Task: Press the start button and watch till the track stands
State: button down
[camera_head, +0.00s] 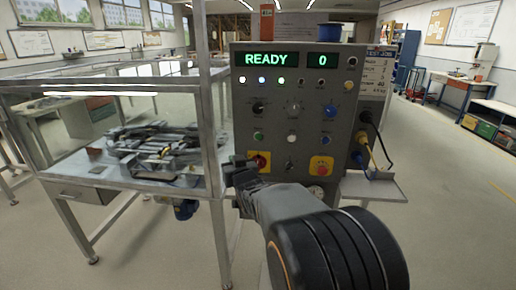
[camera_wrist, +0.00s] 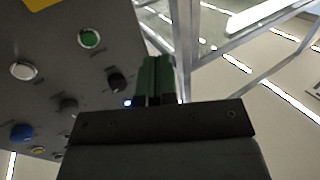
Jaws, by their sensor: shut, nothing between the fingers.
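The grey control panel (camera_head: 301,110) stands in the middle of the head view, its displays reading "READY" (camera_head: 266,59) and "0" (camera_head: 323,59). A green button (camera_head: 258,136) sits at its lower left and also shows in the wrist view (camera_wrist: 89,38); its label is too small to read. A white button (camera_head: 292,138) is to its right. My gripper (camera_head: 238,163) is shut and empty below and left of the green button, apart from it. Its fingers also show in the wrist view (camera_wrist: 155,75). The track mechanism (camera_head: 158,150) lies inside a clear-walled frame at left, partly behind a post.
A red-and-yellow switch (camera_head: 260,162) is close beside my gripper, and a red button on yellow (camera_head: 321,165) is farther right. The metal frame post (camera_head: 211,120) stands just left of the panel. A small shelf with cables (camera_head: 375,186) juts out at right.

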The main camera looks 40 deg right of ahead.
aim_at(258, 137)
jog(key=s+d+r+t+h+b, duration=0.1)
jog(key=d+t+b, duration=0.2)
jog(key=d+t, duration=0.4)
jog(key=shift+d+n, duration=0.15)
jog(key=shift+n, duration=0.25)
jog(key=shift+w+d+p, duration=0.85)
jog(key=shift+w+d, duration=2.15)
jog(key=shift+w, duration=0.15)
jog(key=shift+w+d+f+b, duration=0.1)
jog(key=shift+w+d+b, duration=0.1)
jog(key=shift+b, duration=0.3)
